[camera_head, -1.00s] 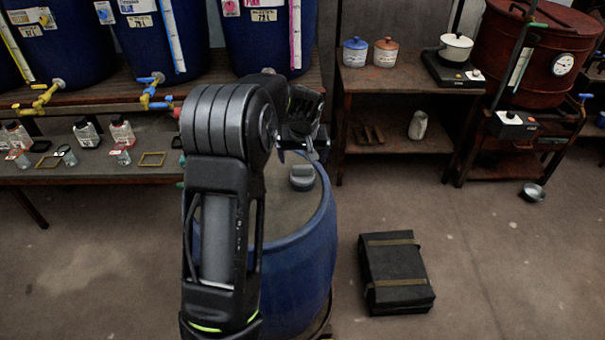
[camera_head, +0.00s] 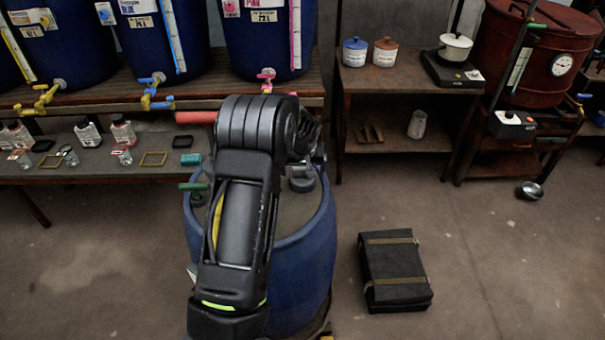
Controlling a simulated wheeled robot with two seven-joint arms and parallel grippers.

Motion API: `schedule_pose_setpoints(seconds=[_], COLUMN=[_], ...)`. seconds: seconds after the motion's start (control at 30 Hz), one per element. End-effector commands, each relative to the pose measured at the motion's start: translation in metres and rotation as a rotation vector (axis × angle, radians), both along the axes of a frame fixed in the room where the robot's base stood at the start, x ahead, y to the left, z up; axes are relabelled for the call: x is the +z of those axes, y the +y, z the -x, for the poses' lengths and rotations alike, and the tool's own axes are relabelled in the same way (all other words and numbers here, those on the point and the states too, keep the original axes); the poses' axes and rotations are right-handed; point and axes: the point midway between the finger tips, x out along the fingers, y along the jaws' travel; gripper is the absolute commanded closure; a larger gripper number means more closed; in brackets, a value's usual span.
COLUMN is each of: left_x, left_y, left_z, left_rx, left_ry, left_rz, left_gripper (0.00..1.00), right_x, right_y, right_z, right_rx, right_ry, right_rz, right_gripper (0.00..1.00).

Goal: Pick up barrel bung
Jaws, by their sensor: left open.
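The barrel bung (camera_head: 302,180) is a grey plug with a raised grip on the top of the blue barrel (camera_head: 310,255). It sits near the right side of the barrel's top and is partly hidden by my gripper. My left gripper (camera_head: 306,163) is just above the bung, with its jaws open. The arm hides most of the gripper, and I cannot tell whether the fingers touch the bung. My right gripper is out of view.
A green-handled fitting (camera_head: 195,190) shows at the barrel's left rim. A bench (camera_head: 80,172) with small bottles stands behind left, below blue vats (camera_head: 160,40). A black case (camera_head: 395,270) lies on the floor at right. The floor around it is mostly clear.

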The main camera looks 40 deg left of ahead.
Motion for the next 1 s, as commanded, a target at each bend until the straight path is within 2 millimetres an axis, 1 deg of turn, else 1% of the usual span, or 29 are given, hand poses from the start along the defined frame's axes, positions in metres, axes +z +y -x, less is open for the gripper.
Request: schedule_pose_setpoints(seconds=[0.1,0.63,1.0], left_x=[-0.0028,-0.0026,-0.0025], left_y=[0.0009,0.0005,0.0004], left_z=[-0.0012,-0.001,-0.001], left_rx=[0.0,-0.001,-0.001], left_ry=[-0.001,0.0,0.0], left_rz=[0.0,0.0,0.0], left_gripper=[0.09,0.1,0.4], right_x=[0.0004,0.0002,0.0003], right_y=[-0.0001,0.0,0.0], right_z=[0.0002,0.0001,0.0], right_rx=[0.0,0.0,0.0], right_ry=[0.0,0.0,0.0], right_rz=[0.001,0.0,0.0], right_gripper=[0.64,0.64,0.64])
